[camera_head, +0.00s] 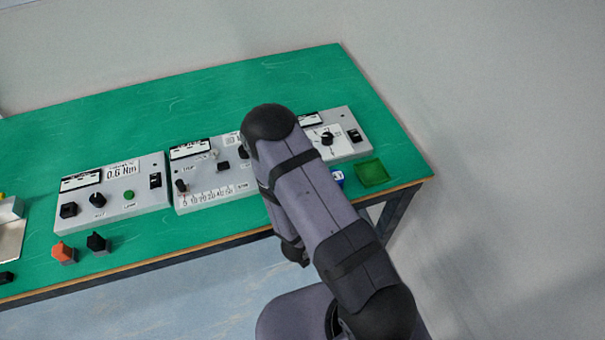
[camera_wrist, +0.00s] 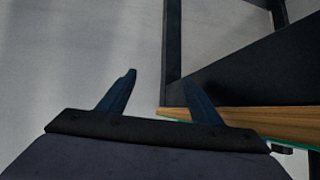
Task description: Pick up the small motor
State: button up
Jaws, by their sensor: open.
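I cannot pick out the small motor for certain in either view. My gripper (camera_wrist: 159,78) shows in the wrist view with its two dark fingers apart and nothing between them. It points past the wooden table edge (camera_wrist: 240,120) toward bare grey surface. In the head view my arm covers part of the right-hand panel and the front edge, and the fingers cannot be made out. A small orange block (camera_head: 64,253) and a small black block (camera_head: 97,243) stand at the table's front left. A small blue object (camera_head: 337,177) shows partly beside my arm.
Grey control panels (camera_head: 112,195), (camera_head: 211,180), (camera_head: 345,145) with knobs and displays stand in a row on the green table (camera_head: 220,90). A green tray (camera_head: 372,172) lies at the right corner. The table's back is clear. A dark table leg (camera_wrist: 172,50) stands near my gripper.

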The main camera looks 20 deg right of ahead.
jog(key=s+d+r+t+h+p, duration=0.1)
jog(key=d+r+h+p, duration=0.4)
jog(key=r, duration=0.7)
jog(key=s+r+h+p, duration=0.25)
jog(key=r+p, duration=0.45)
jog(key=r, duration=0.5)
jog(key=shift+w+a+f+n+t+y+b, duration=1.2)
jog(key=shift+w+a+f+n+t+y, duration=0.8)
jog(key=shift+a, duration=1.25)
jog(key=shift+w+a+f+n+t+y+b, duration=1.35)
jog(key=shift+a+f+n+t+y, duration=1)
jog(key=shift+a+f, duration=0.7)
jog(key=shift+w+a+f+n+t+y+b, duration=1.1)
jog(key=shift+w+a+f+n+t+y, duration=1)
jog(key=shift+a, duration=1.35)
jog(key=shift+s+t, duration=0.2)
jog(key=shift+t, duration=0.05)
jog(key=shift+d+p+x, duration=0.2)
jog(key=shift+p+x, duration=0.8)
jog(key=shift+x, duration=1.5)
jog(key=shift+f, duration=0.1)
